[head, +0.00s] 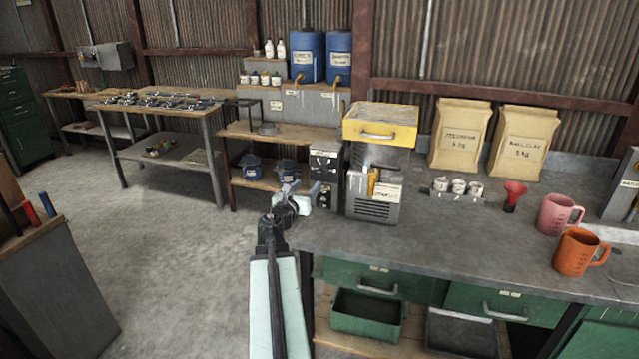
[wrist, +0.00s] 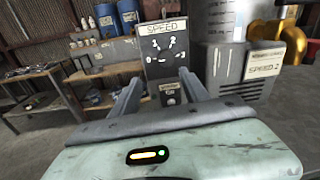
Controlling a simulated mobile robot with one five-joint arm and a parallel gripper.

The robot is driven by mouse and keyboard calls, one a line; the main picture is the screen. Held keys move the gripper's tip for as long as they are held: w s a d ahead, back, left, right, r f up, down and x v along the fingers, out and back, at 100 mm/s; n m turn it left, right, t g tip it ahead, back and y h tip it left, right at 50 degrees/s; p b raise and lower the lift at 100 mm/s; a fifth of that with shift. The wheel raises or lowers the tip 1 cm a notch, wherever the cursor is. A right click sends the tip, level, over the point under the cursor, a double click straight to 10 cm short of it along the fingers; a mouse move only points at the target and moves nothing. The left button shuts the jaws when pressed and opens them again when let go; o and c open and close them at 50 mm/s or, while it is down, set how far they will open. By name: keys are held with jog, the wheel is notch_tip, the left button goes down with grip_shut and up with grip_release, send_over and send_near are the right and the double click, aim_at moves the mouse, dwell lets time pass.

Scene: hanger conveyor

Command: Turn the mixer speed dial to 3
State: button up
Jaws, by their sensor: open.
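The mixer speed dial (wrist: 166,55) sits on a dark panel marked SPEED (wrist: 167,28) in the wrist view, with light marks around it. I cannot read which number it points to. In the head view the dark control box (head: 324,168) stands at the left end of the grey bench, against the mixer (head: 376,165) with its yellow top. My gripper (wrist: 157,84) is open and empty, its two fingers apart below and in front of the dial, not touching it. In the head view my gripper (head: 291,196) is in front of the control box and small in the picture.
Paper bags (head: 460,135), a red funnel (head: 514,196), a pink jug (head: 560,214) and an orange jug (head: 577,252) stand on the bench.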

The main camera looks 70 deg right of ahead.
aim_at(322, 172)
jog(key=shift+n, duration=0.6)
jog(key=d, duration=0.3)
jog(key=s+d, duration=0.1)
jog(key=d, duration=0.5)
jog(key=shift+s+r, duration=0.2)
jog(key=shift+s, duration=0.05)
jog(key=shift+a, duration=0.1)
grip_shut()
